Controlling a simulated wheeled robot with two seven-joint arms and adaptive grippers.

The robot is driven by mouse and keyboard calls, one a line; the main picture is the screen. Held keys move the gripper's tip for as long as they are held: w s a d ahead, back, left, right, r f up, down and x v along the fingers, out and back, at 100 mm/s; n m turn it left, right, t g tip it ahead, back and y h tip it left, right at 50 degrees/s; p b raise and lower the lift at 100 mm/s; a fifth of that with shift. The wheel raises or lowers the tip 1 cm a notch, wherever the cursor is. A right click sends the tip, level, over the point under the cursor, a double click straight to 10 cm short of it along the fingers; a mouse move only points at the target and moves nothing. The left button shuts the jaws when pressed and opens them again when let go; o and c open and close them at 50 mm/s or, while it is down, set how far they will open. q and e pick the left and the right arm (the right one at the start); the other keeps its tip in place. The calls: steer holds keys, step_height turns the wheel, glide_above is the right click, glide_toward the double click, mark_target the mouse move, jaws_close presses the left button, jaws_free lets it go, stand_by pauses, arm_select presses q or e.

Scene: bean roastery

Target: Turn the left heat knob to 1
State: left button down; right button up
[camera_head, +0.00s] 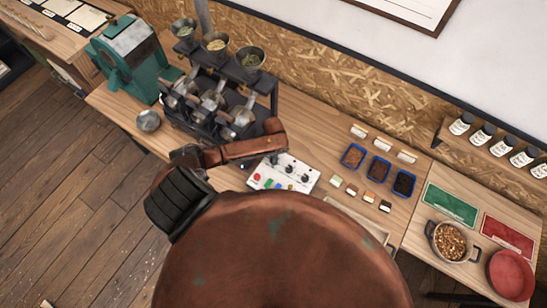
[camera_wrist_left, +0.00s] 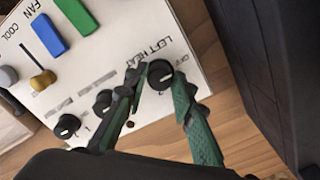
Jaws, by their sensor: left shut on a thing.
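The white control panel (camera_head: 263,178) lies on the wooden bench in the head view. In the left wrist view, the black left heat knob (camera_wrist_left: 159,73) sits beside the printed words LEFT HEAT, with OFF and a 2 near it. My left gripper (camera_wrist_left: 163,88) has its two green fingers on either side of this knob and is shut on it. The white mark on the knob is too small to read for sure. The 1 of its scale seems hidden by a finger. My right gripper is in neither view.
Two more black knobs, one (camera_wrist_left: 67,125) clear and one partly behind a finger, sit nearby, with blue and green switches and a yellow lever (camera_wrist_left: 43,80). Behind the panel stands a dark rack (camera_head: 232,72) with metal cups. Blue trays (camera_head: 353,156) lie to the right.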

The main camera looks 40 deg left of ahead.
arm_select(q)
steer(key=shift+m, duration=1)
steer(key=m, duration=0.9)
steer(key=shift+m, duration=0.5)
steer(key=c, duration=1.6)
jaws_free()
